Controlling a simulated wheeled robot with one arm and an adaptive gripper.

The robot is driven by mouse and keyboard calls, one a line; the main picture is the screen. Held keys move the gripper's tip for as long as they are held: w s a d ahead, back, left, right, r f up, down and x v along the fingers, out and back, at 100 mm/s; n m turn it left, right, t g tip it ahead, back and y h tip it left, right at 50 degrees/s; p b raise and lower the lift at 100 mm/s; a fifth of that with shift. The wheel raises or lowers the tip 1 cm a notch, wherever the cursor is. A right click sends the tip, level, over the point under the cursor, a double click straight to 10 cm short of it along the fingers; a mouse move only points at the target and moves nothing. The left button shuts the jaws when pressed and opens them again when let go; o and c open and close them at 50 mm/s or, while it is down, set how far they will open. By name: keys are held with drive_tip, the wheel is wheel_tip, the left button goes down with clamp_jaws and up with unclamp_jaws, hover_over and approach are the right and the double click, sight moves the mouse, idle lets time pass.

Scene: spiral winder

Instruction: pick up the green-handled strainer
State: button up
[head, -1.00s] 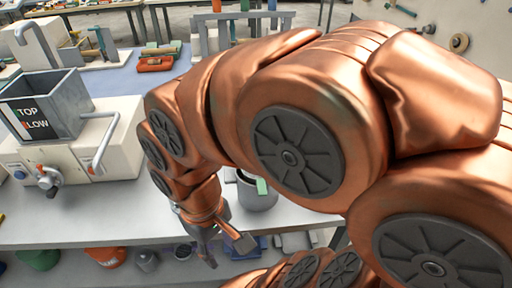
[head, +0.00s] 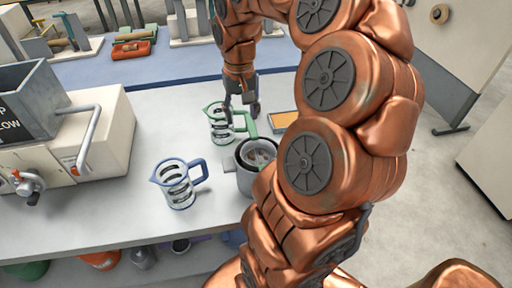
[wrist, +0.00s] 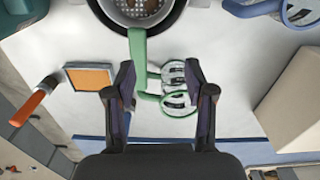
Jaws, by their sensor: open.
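The green-handled strainer (wrist: 137,48) rests in a dark grey pot (head: 240,184), and its perforated metal bowl shows at the top of the wrist view. In the head view its bowl (head: 259,154) is seen inside the pot. My gripper (wrist: 160,75) is open and empty, pointing down. In the wrist view the strainer's green handle reaches between the fingers, close beside the left one. I cannot tell the height gap between them. In the head view my gripper (head: 240,108) is beyond the pot, by a green-rimmed glass pitcher (head: 215,124).
The pitcher's own green handle overlaps the gap between the fingers in the wrist view. A blue-rimmed pitcher (head: 174,184) stands left of the pot. An orange-topped flat block (head: 284,121) lies right of the gripper. A cream machine (head: 105,135) stands at left.

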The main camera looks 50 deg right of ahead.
sight(252, 126)
drive_tip(key=d, duration=0.3)
drive_tip(key=shift+s+f+m, duration=0.1)
drive_tip(key=shift+f+m, duration=0.15)
drive_tip(key=shift+m, duration=0.15)
drive_tip(key=shift+d+f, duration=0.2)
drive_tip(key=shift+f, duration=0.05)
drive_tip(key=shift+a+f, duration=0.1)
drive_tip(key=shift+f, duration=0.65)
drive_tip(key=shift+d+f+p, duration=0.15)
drive_tip(key=shift+f+p, duration=0.45)
drive_tip(key=shift+f, duration=0.85)
drive_tip(key=shift+d+f+p, duration=0.15)
drive_tip(key=shift+f+p, duration=0.4)
drive_tip(key=shift+f, duration=0.9)
clamp_jaws()
